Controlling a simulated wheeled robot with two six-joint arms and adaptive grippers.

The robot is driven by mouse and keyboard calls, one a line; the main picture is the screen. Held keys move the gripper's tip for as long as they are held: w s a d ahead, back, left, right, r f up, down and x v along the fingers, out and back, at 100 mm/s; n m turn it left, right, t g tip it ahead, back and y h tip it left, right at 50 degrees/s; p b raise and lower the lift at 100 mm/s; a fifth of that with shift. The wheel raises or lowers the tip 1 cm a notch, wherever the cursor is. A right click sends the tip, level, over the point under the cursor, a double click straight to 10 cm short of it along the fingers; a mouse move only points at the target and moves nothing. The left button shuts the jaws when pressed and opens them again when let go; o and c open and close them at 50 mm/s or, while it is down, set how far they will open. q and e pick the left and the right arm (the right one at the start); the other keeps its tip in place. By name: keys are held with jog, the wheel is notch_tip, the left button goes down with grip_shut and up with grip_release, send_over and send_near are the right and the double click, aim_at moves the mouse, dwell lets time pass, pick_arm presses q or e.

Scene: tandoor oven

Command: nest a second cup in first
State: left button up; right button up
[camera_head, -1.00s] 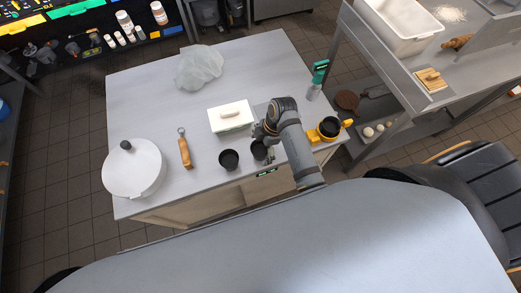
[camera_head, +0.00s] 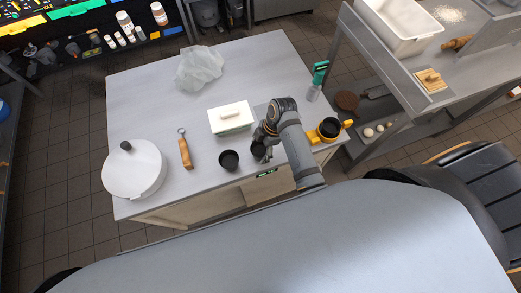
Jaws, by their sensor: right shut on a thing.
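A dark cup (camera_head: 229,160) stands upright on the grey table (camera_head: 150,105), near its front edge. A second dark cup (camera_head: 257,152) is just to its right, with a small gap between them. My right gripper (camera_head: 264,153) is at the right side of this second cup and shut on it. The gripper and arm hide part of that cup, and I cannot tell whether it is lifted off the table. My left gripper is not in view.
A white lidded box (camera_head: 231,117) stands behind the cups. An orange-handled tool (camera_head: 185,150) and a round white lidded pot (camera_head: 134,170) are to the left. A yellow-handled dark container (camera_head: 330,128) is right of my arm. A clear bag (camera_head: 199,67) lies at the back.

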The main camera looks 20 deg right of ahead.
aim_at(260, 152)
jog(key=shift+r+p, duration=0.6)
jog(key=shift+r, duration=0.35)
jog(key=o, duration=0.6)
jog(key=shift+c, duration=0.2)
jog(key=c, duration=0.6)
jog(key=shift+o, duration=0.2)
jog(key=shift+r, duration=2)
